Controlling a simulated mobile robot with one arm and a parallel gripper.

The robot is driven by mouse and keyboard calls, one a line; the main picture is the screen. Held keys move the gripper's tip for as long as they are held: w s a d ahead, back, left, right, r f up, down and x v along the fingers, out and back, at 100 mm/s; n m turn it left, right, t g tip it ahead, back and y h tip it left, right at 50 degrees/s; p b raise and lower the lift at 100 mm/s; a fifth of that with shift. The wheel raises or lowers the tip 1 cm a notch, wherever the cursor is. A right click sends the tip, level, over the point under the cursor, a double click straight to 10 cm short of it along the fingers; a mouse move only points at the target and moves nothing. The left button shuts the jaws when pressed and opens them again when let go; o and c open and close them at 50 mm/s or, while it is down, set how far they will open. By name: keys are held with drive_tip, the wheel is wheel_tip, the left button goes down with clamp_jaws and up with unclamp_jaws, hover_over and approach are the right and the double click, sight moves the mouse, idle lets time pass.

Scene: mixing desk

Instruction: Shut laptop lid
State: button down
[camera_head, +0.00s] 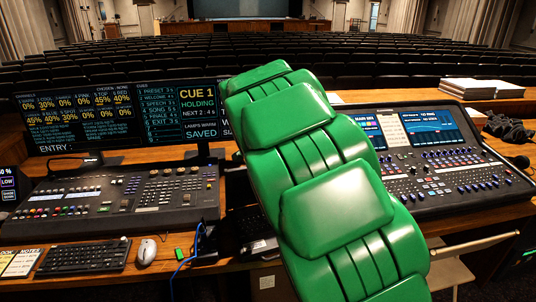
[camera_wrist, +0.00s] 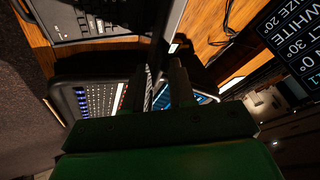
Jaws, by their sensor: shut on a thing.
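The laptop shows in the wrist view: its dark base with keys (camera_wrist: 88,22) lies at the top left. Its lid (camera_wrist: 166,28) is seen almost edge-on as a dark slab, standing up from the base. My gripper (camera_wrist: 166,88) is at the lid's near end, its two dark fingers shut on the lid's edge. The exact contact is dark and hard to make out. In the head view my green arm covers the middle of the desk and hides the gripper and most of the laptop.
A lighting console (camera_head: 130,200) with monitors (camera_head: 75,118) stands left of my arm. A sound mixer (camera_head: 445,165) stands on the right and also shows in the wrist view (camera_wrist: 95,98). A keyboard (camera_head: 85,257), a mouse (camera_head: 147,251) and a blue cable (camera_head: 188,258) lie at the front left.

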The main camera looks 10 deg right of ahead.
drive_tip(key=s+d+f+t, duration=0.2)
drive_tip(key=s+f, duration=1.3)
drive_tip(key=shift+s+d, duration=0.3)
idle(0.4)
drive_tip(key=shift+r, duration=0.1)
drive_tip(key=c, duration=1.1)
unclamp_jaws()
drive_tip(key=shift+c, duration=0.2)
drive_tip(key=shift+o, duration=0.5)
